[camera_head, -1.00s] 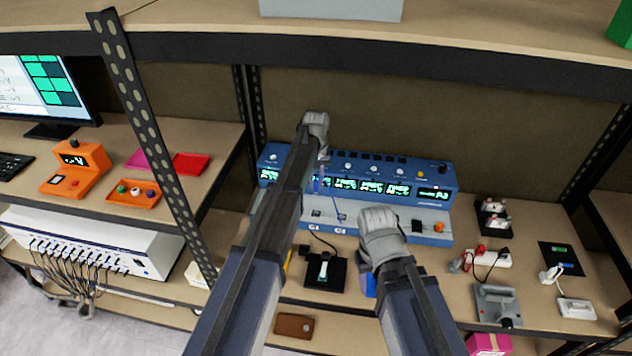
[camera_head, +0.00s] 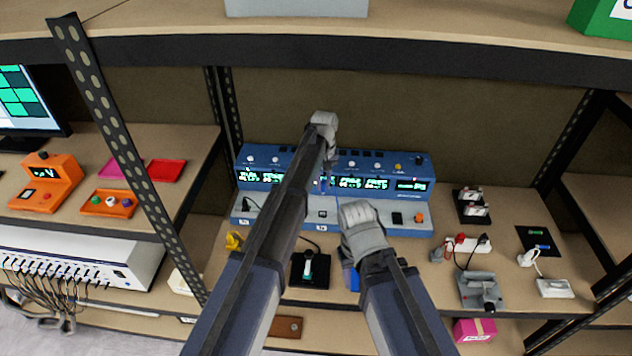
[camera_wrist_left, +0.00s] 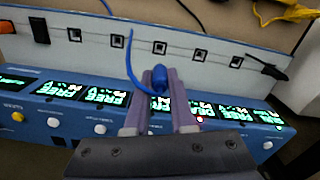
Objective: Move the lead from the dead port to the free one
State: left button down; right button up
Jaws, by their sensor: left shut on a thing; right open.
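My left gripper (camera_wrist_left: 158,75) is shut on a blue lead (camera_wrist_left: 160,82), whose thin blue cable (camera_wrist_left: 129,55) curls up beside it. It is in front of the displays of a blue freeze dryer unit (camera_head: 423,162), apart from the row of square ports (camera_wrist_left: 160,47) on the pale front panel. A black plug (camera_wrist_left: 264,66) is in the panel's end port; it also shows in the head view (camera_head: 248,203).
A black stand (camera_head: 310,270) sits in front of the unit. A white power strip (camera_head: 466,245) and a grey clamp device (camera_head: 481,290) lie to the right. Yellow cable (camera_wrist_left: 285,12) lies before the panel. The upper shelf edge (camera_head: 400,50) runs above my arms.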

pick_arm(q)
jog(key=shift+d, duration=0.1)
jog(key=d, duration=0.9)
dwell(0.4)
jog(key=shift+d, duration=0.1)
jog(key=d, duration=0.9)
jog(key=shift+d, duration=0.3)
pick_arm(e)
jog(key=shift+w+a, duration=0.25)
jog(key=shift+w, duration=0.1)
pick_arm(q)
jog(key=shift+w, duration=0.1)
jog(key=a, duration=0.9)
jog(key=shift+a, duration=0.35)
pick_arm(e)
jog(key=shift+s+d, duration=0.2)
jog(key=shift+s, duration=0.1)
